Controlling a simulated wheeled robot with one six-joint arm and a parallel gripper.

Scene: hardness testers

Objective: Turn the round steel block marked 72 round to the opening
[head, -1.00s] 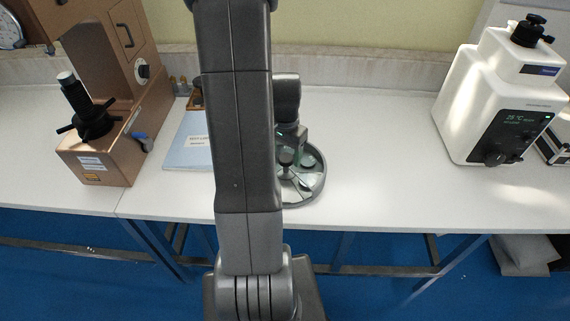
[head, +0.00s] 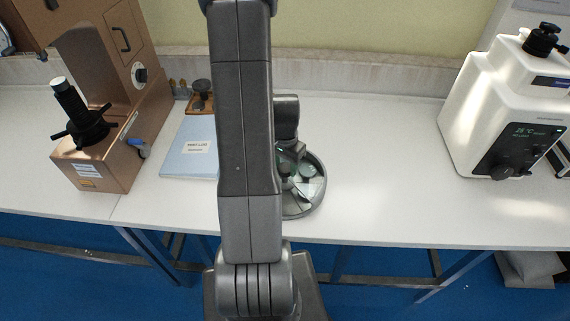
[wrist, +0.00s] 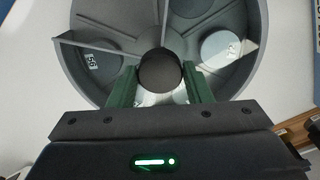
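A round grey dish (head: 318,200) with several divided sectors stands on the bench, partly behind my arm. It fills the top of the wrist view (wrist: 253,65). A dark round knob (wrist: 160,71) stands at its centre. A block with a small label, perhaps 56, (wrist: 97,62) lies in the left sector. A pale round block (wrist: 220,48) lies in the right sector; its mark is too blurred to read, so I cannot tell if it is 72. My gripper (wrist: 160,75) has its green fingers apart, one on each side of the knob. I cannot make out contact or the opening.
A blue booklet (head: 190,160) lies left of the dish. A copper-coloured tester (head: 100,165) stands further left, and a white tester (head: 500,115) at the right. The bench (head: 385,160) is clear between dish and white tester.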

